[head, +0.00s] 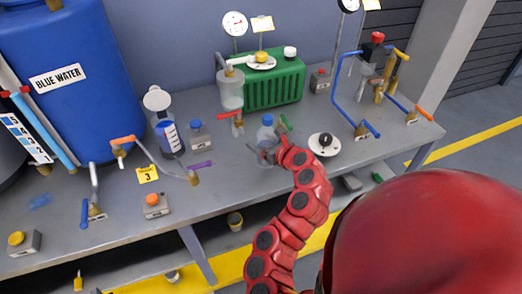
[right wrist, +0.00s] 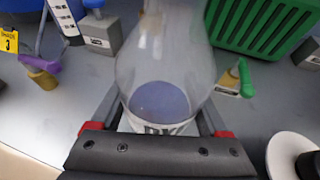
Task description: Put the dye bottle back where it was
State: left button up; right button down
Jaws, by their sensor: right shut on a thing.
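The dye bottle (head: 266,134) is a clear bottle with a blue cap, at the middle of the bench in the head view. In the right wrist view the bottle (right wrist: 165,65) is large and close, with purple-blue contents and a partly hidden white label. My right gripper (head: 268,155) is shut on its lower part, with one finger on each side (right wrist: 160,128). The bottle looks about upright; I cannot tell whether its base touches the bench. My left gripper is not in view.
A green ribbed unit (head: 275,88) stands behind the bottle. Bare bench (head: 235,175) lies in front. A blue tank (head: 70,75) stands far left.

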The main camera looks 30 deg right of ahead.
jog(key=f, duration=0.3)
jog(key=shift+w+f, duration=0.1)
jog(key=shift+w, duration=0.3)
jog(key=shift+d+f, duration=0.1)
jog(key=shift+f, duration=0.05)
jog(key=shift+f, duration=0.2)
grip_release()
jog(key=shift+r, duration=0.15)
